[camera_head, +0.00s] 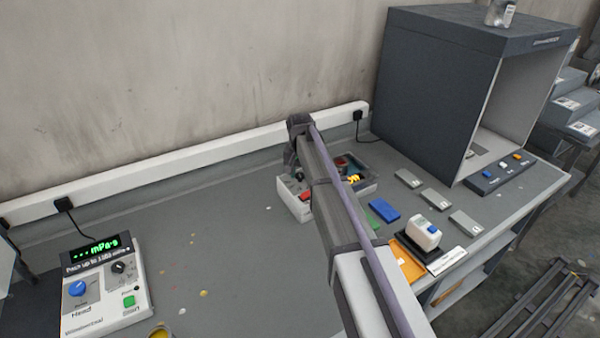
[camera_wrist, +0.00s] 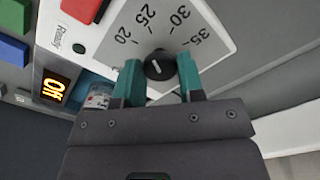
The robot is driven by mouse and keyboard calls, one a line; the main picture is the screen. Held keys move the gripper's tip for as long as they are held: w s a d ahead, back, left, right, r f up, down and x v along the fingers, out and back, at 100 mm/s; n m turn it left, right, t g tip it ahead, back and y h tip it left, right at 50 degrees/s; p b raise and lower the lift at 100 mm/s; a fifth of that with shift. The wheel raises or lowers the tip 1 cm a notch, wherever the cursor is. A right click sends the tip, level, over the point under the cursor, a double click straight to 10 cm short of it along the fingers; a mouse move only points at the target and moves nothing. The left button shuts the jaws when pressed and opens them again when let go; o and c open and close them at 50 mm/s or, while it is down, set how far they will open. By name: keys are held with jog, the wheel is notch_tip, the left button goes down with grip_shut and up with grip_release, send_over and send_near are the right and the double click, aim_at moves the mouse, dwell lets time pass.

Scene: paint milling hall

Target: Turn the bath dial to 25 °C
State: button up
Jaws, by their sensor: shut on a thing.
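The bath dial (camera_wrist: 158,66) is a round black knob with a pale pointer mark, on a white panel (camera_wrist: 207,20) printed 20, 25, 30 and 35. I cannot read exactly which number the mark points at. My gripper (camera_wrist: 160,76) has its two teal fingers on either side of the knob, shut on it. In the head view the white bath housing (camera_head: 293,205) stands on the bench, partly hidden behind my arm. The knob and my fingertips cannot be made out clearly there.
In the wrist view a red button (camera_wrist: 82,8) and a lit orange display (camera_wrist: 55,90) are near the dial. In the head view a dark booth (camera_head: 430,90) stands at right and a viscometer (camera_head: 105,285) at front left. The bench between is mostly clear.

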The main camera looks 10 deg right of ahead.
aim_at(300, 174)
dwell(0.3)
jog(key=o, duration=0.9)
notch_tip(300, 174, up, 11)
jog(key=p, duration=1.1)
jog(key=shift+f, duration=0.1)
